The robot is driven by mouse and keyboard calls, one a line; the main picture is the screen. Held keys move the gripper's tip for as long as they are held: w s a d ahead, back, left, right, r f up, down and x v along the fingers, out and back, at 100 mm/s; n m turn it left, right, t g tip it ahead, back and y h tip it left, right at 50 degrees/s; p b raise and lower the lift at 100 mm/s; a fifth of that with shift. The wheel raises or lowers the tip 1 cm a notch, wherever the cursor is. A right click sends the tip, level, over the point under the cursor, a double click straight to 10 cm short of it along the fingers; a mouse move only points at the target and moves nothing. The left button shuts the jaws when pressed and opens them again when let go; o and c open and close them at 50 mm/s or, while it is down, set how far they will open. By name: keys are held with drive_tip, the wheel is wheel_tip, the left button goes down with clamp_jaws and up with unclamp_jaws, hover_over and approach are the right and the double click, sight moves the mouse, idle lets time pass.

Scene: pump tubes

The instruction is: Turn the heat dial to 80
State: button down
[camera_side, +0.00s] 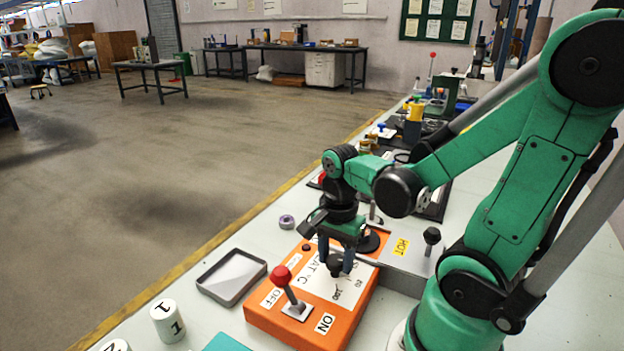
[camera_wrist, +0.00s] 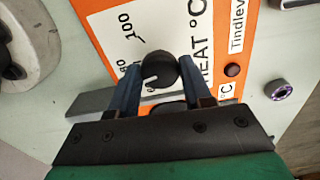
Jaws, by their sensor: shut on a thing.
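The heat dial is a round black knob (camera_side: 335,267) on the white scale panel of an orange box (camera_side: 262,314). My gripper (camera_side: 336,260) points down over the panel and its two fingers are closed on the knob from both sides. In the wrist view the knob (camera_wrist: 160,71) sits between the blue-grey fingertips, with a white pointer mark at its lower left. The 100 (camera_wrist: 128,26) is readable at upper left of the knob; another number below it is partly covered by a finger. I cannot tell exactly which number the pointer meets.
A red-topped lever (camera_side: 281,277) stands on the box between OFF and ON labels. A grey tray (camera_side: 232,277), a white cylinder marked 1 (camera_side: 167,321) and a small purple-grey ring (camera_side: 287,222) are to the left. A grey box marked HOT (camera_side: 412,262) stands behind right.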

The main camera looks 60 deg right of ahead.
sight(336, 259)
drive_tip(key=shift+m, duration=1.1)
drive_tip(key=shift+c, duration=1.9)
unclamp_jaws()
drive_tip(key=shift+r, duration=2.8)
